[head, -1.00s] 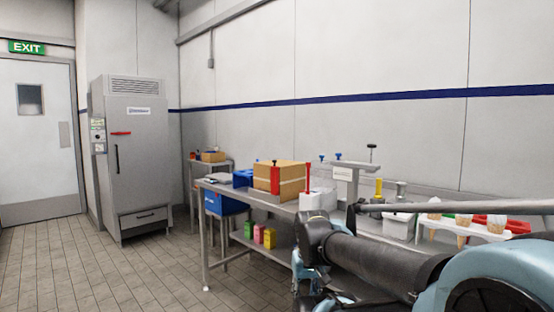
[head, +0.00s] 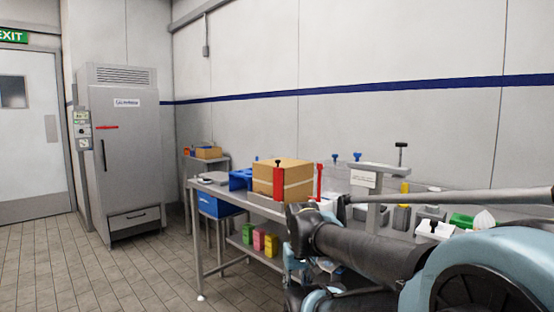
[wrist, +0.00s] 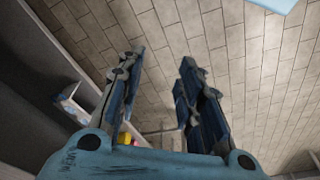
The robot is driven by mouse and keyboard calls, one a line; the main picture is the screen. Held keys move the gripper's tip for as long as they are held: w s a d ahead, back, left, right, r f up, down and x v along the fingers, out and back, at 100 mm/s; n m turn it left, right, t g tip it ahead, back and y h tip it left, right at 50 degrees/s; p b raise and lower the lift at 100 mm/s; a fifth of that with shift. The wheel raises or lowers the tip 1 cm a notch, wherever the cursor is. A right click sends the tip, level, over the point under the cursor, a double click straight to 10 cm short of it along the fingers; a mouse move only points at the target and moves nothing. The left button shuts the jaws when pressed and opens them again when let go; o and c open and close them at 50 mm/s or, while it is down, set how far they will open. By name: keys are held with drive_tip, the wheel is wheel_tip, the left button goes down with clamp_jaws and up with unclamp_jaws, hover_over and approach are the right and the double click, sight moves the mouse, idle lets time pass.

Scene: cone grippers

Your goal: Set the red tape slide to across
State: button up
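A red upright piece with a black knob on top (head: 279,184) stands at the front of a taped cardboard box (head: 297,176) on the steel table (head: 236,196). A second, thinner red upright (head: 319,184) stands just right of the box. I cannot tell for sure which is the red tape slide, nor its setting. My gripper is open and empty in the wrist view (wrist: 162,60), its two blue fingers apart over tiled floor. In the head view it is low and largely hidden by my arm, in front of the table and apart from both red pieces.
Blue, grey and green items and a T-shaped stand (head: 373,170) share the table. Green, pink and yellow boxes (head: 258,241) sit on its lower shelf. A grey cabinet (head: 127,160) stands at the back left. The floor (head: 110,270) left of the table is clear.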

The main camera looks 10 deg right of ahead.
drive_tip(key=shift+o, duration=0.4)
drive_tip(key=shift+s+r, duration=0.2)
drive_tip(key=w+r+n+g, duration=0.1)
drive_tip(key=w+r+n, duration=0.4)
drive_tip(key=w+r, duration=0.95)
drive_tip(key=w+r+n, duration=0.6)
drive_tip(key=w+r, duration=0.3)
drive_tip(key=r, duration=1)
drive_tip(key=w+r+n+g, duration=0.1)
drive_tip(key=w+r+n, duration=0.4)
drive_tip(key=w+r, duration=0.9)
drive_tip(key=s+f, duration=0.1)
drive_tip(key=f, duration=0.3)
drive_tip(key=s+f, duration=0.1)
drive_tip(key=f, duration=0.9)
drive_tip(key=shift+s+d+f, duration=0.1)
drive_tip(key=shift+s+d, duration=0.1)
drive_tip(key=shift+s, duration=0.2)
